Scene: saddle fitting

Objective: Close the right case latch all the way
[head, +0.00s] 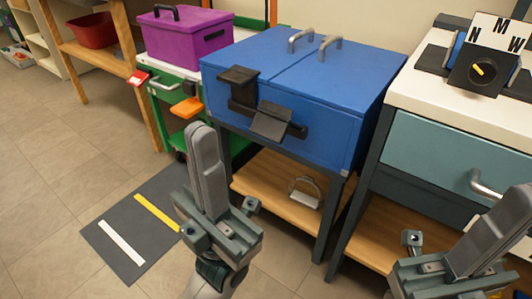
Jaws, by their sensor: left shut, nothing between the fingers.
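The blue case (325,70) stands on a dark-legged stand. Its front carries two dark latch parts. The left latch (238,82) sits at the lid's front edge. The right latch (270,124) is a dark flap lower down that tilts out from the front face, over a black bar. My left gripper (202,135) is shut and empty, pointing up in front of the stand, left of and below the latches and apart from them. My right gripper (510,215) is at the right edge, partly cut off, well away from the case; its finger opening is unclear.
A purple box (185,32) stands on a green-framed cart at the left, with an orange piece (187,107) at its front. A white-topped teal cabinet (440,150) with a dial unit (480,70) stands close on the right. Floor at left is free around a grey mat (120,262).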

